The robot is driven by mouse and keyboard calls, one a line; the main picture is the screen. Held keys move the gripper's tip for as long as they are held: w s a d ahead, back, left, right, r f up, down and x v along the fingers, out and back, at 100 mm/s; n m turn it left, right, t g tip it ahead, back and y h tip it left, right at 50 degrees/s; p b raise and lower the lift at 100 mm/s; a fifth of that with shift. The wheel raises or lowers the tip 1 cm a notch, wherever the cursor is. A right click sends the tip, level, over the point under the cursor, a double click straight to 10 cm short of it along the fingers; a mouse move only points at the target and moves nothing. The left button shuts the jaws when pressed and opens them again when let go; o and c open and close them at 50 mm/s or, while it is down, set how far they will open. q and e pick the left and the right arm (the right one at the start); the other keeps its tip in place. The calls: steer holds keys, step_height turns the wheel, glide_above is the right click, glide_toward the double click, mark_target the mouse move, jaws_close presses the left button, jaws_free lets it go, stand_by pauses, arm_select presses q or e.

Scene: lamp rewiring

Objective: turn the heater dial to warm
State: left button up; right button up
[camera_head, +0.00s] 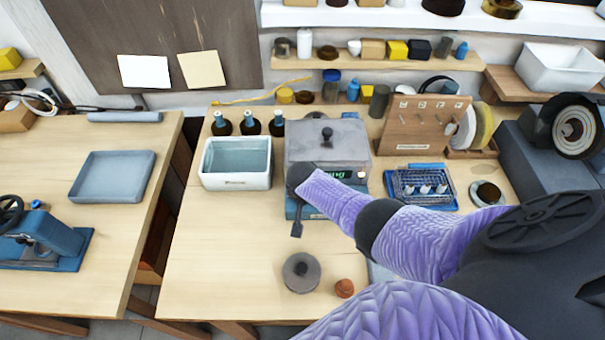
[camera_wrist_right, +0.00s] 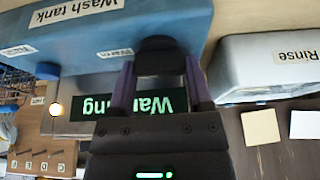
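The heater is the wash tank (camera_head: 328,140), a blue box with a grey lid; its front also shows upside down in the right wrist view (camera_wrist_right: 120,30). A dark dial (camera_wrist_right: 161,55) sits on that front, between the fingertips of my right gripper (camera_wrist_right: 160,72). The fingers appear closed on the dial's sides. A "Warm" label (camera_wrist_right: 115,53) is beside it; any pointer mark is hidden. The green display (camera_wrist_right: 130,104) is partly covered and reads "War…ng". In the head view my right arm hides the dial. My left gripper is not in view.
The white rinse tank (camera_head: 235,181) holds water and stands left of the wash tank. A blue rack tray (camera_head: 420,188) is to the right. A grey round part (camera_head: 301,272) and a small brown piece (camera_head: 344,288) lie in front.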

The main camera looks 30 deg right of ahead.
steer(key=shift+o, duration=0.8)
steer(key=p+v, duration=0.7)
steer(key=v, duration=0.3)
